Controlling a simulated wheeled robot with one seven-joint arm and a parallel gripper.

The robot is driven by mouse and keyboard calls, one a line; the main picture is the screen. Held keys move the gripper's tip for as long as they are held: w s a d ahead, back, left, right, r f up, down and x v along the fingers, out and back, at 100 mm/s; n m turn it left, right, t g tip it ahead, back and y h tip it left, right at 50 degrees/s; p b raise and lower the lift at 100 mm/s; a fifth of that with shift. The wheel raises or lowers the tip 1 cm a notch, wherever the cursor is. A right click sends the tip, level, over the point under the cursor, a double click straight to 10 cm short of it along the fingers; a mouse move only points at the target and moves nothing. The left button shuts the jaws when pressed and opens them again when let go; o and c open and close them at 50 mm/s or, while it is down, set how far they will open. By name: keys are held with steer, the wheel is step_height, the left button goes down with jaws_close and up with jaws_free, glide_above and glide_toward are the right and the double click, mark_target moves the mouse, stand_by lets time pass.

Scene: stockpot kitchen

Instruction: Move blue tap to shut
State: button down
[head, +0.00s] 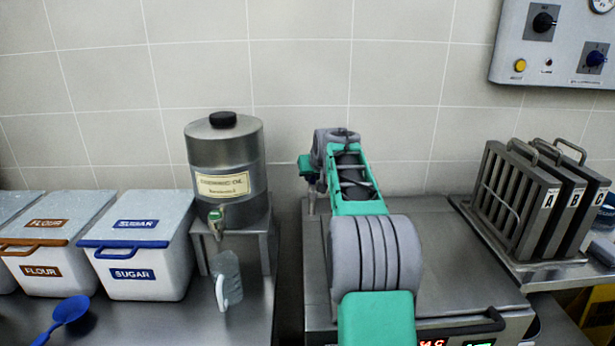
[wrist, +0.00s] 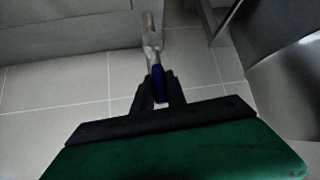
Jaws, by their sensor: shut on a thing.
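The blue tap handle (wrist: 157,78) shows in the wrist view as a narrow dark blue lever. It joins a pale metal tap body (wrist: 150,38) above it in the picture. My gripper (wrist: 158,93) has its two dark fingers closed on the blue lever, one on each side. In the head view my arm reaches toward the tiled wall behind the steel unit. It hides most of the tap there, and the blue lever cannot be made out in that view.
A steel oil urn (head: 225,160) on a stand is left of my arm, with a clear jug (head: 228,275) below its spout. Sugar (head: 140,250) and flour (head: 45,245) bins stand further left. A rack of lettered plates (head: 525,200) is at right. A wall control panel (head: 555,45) hangs above.

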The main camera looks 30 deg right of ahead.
steer(key=c, duration=1.4)
jaws_free()
steer(key=shift+o, duration=0.2)
steer(key=v, duration=0.7)
steer(key=shift+s+r+b, duration=0.25)
steer(key=shift+s+b, duration=0.05)
steer(key=shift+b, duration=0.05)
steer(key=shift+a, duration=0.15)
